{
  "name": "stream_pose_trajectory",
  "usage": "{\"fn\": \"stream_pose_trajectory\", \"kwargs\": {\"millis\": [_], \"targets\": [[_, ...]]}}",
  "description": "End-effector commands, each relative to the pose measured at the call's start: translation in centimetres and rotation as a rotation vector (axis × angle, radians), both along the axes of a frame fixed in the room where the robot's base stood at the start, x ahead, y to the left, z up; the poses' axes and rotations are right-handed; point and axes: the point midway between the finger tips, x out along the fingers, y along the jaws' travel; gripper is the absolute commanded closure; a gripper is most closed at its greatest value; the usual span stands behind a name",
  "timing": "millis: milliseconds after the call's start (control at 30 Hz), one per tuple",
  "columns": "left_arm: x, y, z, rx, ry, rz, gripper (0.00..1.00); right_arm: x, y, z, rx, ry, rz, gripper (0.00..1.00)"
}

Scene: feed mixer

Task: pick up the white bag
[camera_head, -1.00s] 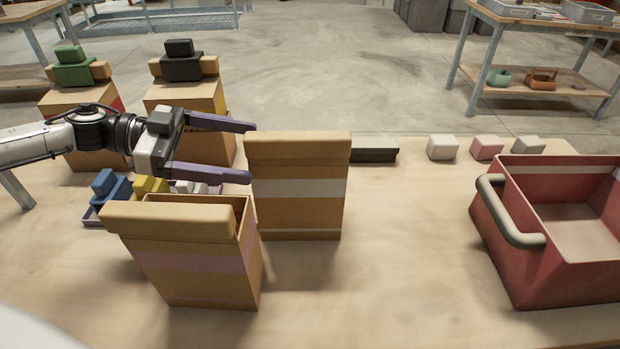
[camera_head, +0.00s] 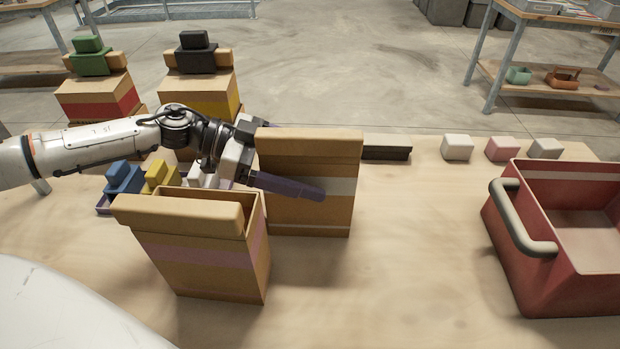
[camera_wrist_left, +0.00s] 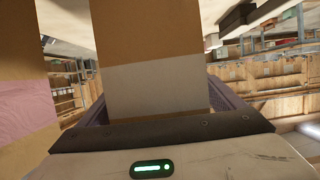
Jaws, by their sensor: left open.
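The white bag (camera_head: 315,215) is a brown bag with a white band and a folded top, standing upright on the table. My left gripper (camera_head: 312,172) is open and reaches around it from the left. One purple finger lies across the bag's near face, and the other is hidden behind it. In the left wrist view the bag (camera_wrist_left: 155,85) stands between the two fingers, its white band facing the palm. I cannot tell whether the fingers touch it. My right gripper is not in view.
A bag with a pink band (camera_head: 195,260) stands close in front, left of the white bag. Bags with red (camera_head: 98,100) and yellow (camera_head: 205,95) bands stand behind my left arm. A red crate (camera_head: 520,255) is at right. Small blocks (camera_head: 457,148) line the back edge.

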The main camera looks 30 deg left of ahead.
Motion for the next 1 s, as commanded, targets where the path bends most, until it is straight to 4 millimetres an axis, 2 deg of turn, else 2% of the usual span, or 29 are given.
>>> {"fn": "stream_pose_trajectory", "kwargs": {"millis": [267, 367, 733, 800, 1000], "targets": [[0.24, -0.38, -0.18, 0.002, -0.001, 0.002, 0.12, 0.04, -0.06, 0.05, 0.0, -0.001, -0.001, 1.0], [0.22, -0.37, -0.18, 0.001, -0.001, 0.001, 0.25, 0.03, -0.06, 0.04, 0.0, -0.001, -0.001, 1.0], [0.2, -0.37, -0.17, 0.0, 0.0, 0.001, 0.88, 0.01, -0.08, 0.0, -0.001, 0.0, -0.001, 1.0], [0.32, -0.42, 0.25, -0.004, -0.006, 0.002, 0.94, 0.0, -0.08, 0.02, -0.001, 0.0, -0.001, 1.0], [0.32, -0.41, 0.28, -0.004, -0.006, 0.002, 0.94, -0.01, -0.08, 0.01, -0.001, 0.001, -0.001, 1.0]]}}
